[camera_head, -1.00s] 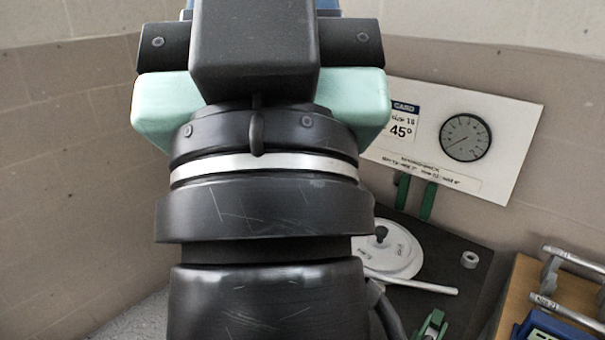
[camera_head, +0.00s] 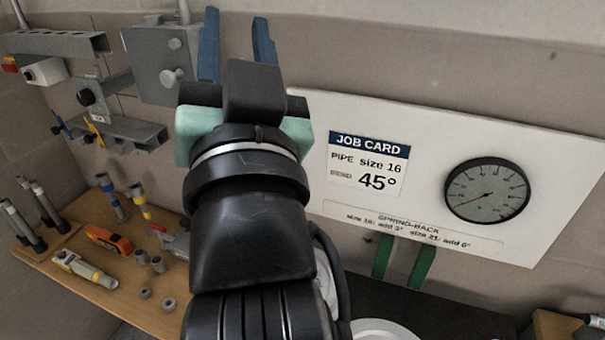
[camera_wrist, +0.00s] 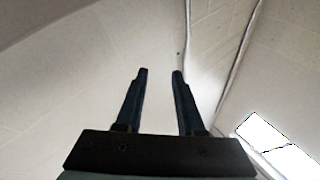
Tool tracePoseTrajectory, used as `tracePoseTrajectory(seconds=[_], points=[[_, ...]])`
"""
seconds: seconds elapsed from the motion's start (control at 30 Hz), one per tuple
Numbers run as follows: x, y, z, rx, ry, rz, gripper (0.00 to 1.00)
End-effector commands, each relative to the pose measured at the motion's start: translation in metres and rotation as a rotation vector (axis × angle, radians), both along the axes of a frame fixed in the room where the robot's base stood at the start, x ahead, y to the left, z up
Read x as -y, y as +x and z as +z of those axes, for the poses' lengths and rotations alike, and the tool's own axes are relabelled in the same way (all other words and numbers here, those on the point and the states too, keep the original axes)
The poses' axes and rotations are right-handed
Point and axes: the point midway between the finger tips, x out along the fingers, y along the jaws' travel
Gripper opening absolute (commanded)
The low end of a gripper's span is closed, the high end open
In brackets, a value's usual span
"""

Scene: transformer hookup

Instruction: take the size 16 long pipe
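My gripper (camera_head: 237,48) is raised in front of the wall, its two blue fingers apart with nothing between them. It also shows open and empty in the wrist view (camera_wrist: 159,72), against bare wall. In the head view, several grey pipes (camera_head: 40,200) stand upright in a wooden holder at the far left of the bench. I cannot read their sizes. A job card (camera_head: 367,168) on the wall board reads pipe size 16, bend 45°. My gripper is well above and to the right of the pipes.
The wooden bench (camera_head: 85,218) holds an orange tool (camera_head: 108,239), a yellow-and-grey tool (camera_head: 84,269) and several small fittings. A grey box (camera_head: 160,62) and brackets hang on the wall at upper left. A gauge (camera_head: 487,190) sits on the white board. A dark worktop lies at lower right.

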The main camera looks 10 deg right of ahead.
Motion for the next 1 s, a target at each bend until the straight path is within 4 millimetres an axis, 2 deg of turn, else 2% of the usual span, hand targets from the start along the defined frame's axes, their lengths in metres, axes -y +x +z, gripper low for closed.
tracePoseTrajectory(seconds=[0.03, 0.07, 0.1, 0.17, 0.2, 0.27, 0.3, 0.37, 0.4, 0.5, 0.6, 0.7, 0.83, 1.0], points=[[0.016, 0.020, -0.028, -0.157, 0.112, -0.001, 0.37], [0.025, 0.028, -0.053, -0.253, 0.194, -0.005, 0.37], [0.037, 0.035, -0.088, -0.378, 0.316, -0.022, 0.37], [0.054, 0.035, -0.143, -0.557, 0.511, -0.072, 0.37], [0.063, 0.028, -0.179, -0.667, 0.644, -0.123, 0.37], [0.075, 0.009, -0.231, -0.817, 0.851, -0.224, 0.37], [0.080, -0.008, -0.262, -0.905, 0.986, -0.306, 0.37], [0.083, -0.039, -0.302, -1.013, 1.175, -0.443, 0.37], [0.083, -0.061, -0.323, -1.071, 1.289, -0.539, 0.37], [0.077, -0.113, -0.362, -1.169, 1.518, -0.778, 0.37], [0.068, -0.153, -0.383, -1.217, 1.664, -0.972, 0.37], [0.061, -0.176, -0.393, -1.236, 1.741, -1.095, 0.37], [0.057, -0.187, -0.410, -1.242, 1.774, -1.154, 0.37], [0.057, -0.187, -0.441, -1.243, 1.774, -1.155, 0.37]])
